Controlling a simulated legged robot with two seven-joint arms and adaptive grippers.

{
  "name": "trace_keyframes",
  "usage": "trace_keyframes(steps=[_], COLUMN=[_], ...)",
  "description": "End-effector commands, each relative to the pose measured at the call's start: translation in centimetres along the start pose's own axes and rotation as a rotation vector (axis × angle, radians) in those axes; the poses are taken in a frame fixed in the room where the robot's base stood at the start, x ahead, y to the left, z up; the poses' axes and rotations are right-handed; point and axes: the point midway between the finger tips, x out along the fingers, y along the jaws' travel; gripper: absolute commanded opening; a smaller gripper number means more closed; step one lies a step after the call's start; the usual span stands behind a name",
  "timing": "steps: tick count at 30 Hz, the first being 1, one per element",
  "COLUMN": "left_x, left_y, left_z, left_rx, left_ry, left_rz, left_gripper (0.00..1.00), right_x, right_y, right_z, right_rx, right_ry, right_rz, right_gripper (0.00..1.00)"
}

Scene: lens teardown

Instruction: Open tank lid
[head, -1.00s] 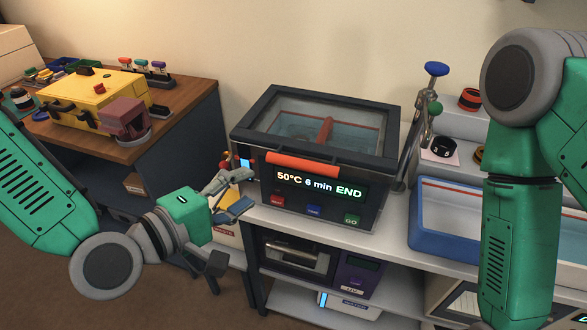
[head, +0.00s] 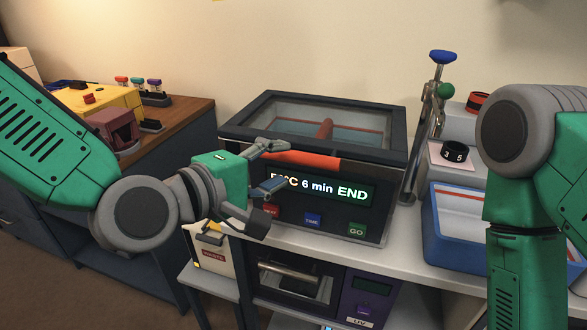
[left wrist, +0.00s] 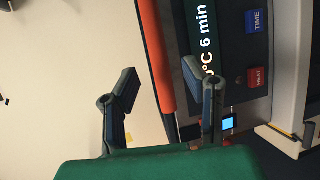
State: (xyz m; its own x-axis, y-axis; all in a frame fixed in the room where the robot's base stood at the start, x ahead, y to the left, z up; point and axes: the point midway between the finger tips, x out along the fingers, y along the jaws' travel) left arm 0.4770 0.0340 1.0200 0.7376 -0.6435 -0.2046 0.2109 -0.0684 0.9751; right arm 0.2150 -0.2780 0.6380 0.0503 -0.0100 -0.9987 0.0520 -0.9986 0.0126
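The tank (head: 385,215) stands on the bench with its dark-framed glass lid (head: 398,126) closed. Through the glass I see liquid and a red-orange piece. The lid's orange handle bar (head: 310,160) runs along the front edge, above a display reading "6 min END". My left gripper (head: 271,165) is in front of the tank's left side, its fingers spread apart and empty, close to the handle's left end. In the left wrist view the handle (left wrist: 157,60) passes ahead of the open fingers (left wrist: 163,95); contact cannot be told. My right gripper is out of view; only my right arm shows.
A blue tray (head: 440,245) stands right of the tank, near a metal post with a blue knob (head: 443,57). A yellow case (head: 95,100) is on the wooden table at left. A waste bin (head: 210,250) is below my left gripper.

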Motion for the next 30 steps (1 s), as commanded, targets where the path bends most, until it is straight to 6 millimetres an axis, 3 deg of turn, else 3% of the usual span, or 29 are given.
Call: trace_keyframes(steps=[3,7,20,21,24,30], left_x=[2.2,3.6,4.8,4.9,5.0,4.9], left_y=[0.0,-0.1,0.0,0.0,0.0,-0.1], left_z=[-0.1,-0.5,-0.4,-0.3,-0.2,-0.1], left_rx=[0.001,-0.003,-0.004,-0.003,-0.001,-0.002], left_ry=[0.0,0.0,0.0,0.0,0.0,-0.005], left_rz=[0.001,0.002,0.002,0.002,0.0,0.0], left_gripper=[0.39,0.39,0.39,0.36,0.0,0.0], right_x=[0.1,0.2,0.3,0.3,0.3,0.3], right_y=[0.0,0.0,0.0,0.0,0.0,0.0], right_z=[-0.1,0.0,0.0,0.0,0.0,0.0], right_rx=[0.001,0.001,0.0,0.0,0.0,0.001], right_ry=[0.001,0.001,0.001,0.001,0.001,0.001], right_rz=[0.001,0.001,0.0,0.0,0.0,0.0], right_gripper=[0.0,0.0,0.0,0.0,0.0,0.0])
